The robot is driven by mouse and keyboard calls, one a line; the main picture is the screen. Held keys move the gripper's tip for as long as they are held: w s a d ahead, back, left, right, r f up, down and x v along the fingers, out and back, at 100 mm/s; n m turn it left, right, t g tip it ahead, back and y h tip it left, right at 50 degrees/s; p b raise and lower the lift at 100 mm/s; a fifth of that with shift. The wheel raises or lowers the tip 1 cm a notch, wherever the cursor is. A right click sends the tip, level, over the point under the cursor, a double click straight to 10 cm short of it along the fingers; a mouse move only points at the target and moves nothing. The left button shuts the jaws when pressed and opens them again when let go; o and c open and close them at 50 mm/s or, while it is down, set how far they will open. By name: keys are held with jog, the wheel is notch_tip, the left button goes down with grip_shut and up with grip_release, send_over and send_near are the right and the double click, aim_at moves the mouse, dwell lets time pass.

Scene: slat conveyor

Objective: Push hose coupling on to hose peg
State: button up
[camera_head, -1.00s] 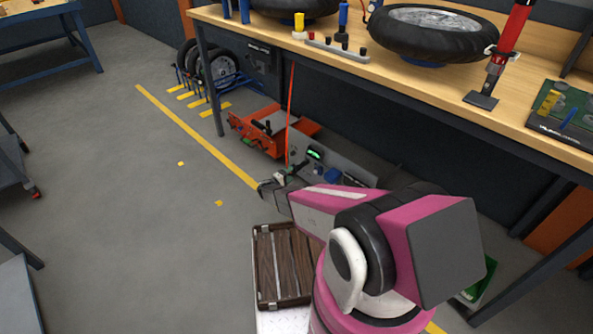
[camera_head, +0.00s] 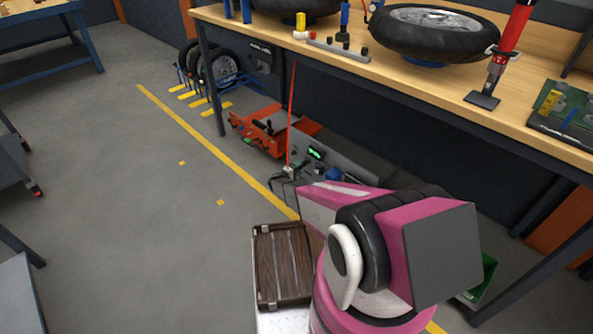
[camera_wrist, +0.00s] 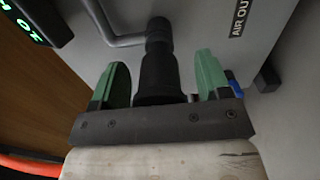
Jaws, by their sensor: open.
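In the wrist view my gripper (camera_wrist: 156,70) is open, with one green fingertip on each side of a black stepped cylinder (camera_wrist: 158,62). Gaps show on both sides of it. The cylinder narrows away from my palm, towards a grey panel; I cannot tell whether it is the hose coupling, the peg or both joined. A red hose (camera_head: 291,110) runs down in the head view to a small pale end by the grey unit (camera_head: 345,165). In the head view my arm hides most of the gripper and the place around it.
The grey unit has a green display (camera_head: 316,153) and an "AIR OUT" label (camera_wrist: 239,17). A bent grey rod (camera_wrist: 115,35) lies close left of the cylinder. An orange machine (camera_head: 265,130) stands beside it, under the workbench (camera_head: 440,85). A slatted wooden crate (camera_head: 282,262) is near my base.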

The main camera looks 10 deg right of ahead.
jog(key=shift+w+d+f, duration=0.1)
jog(key=shift+w+d, duration=0.3)
jog(key=shift+w, duration=0.2)
jog(key=shift+w+d, duration=0.4)
jog(key=shift+w, duration=0.2)
jog(key=c, duration=1.2)
jog(key=shift+s+a, duration=0.5)
jog(key=shift+a, duration=0.05)
jog(key=shift+s+a, duration=0.6)
jog(key=shift+s, duration=0.25)
jog(key=shift+v, duration=1.6)
jog(key=shift+s, duration=0.1)
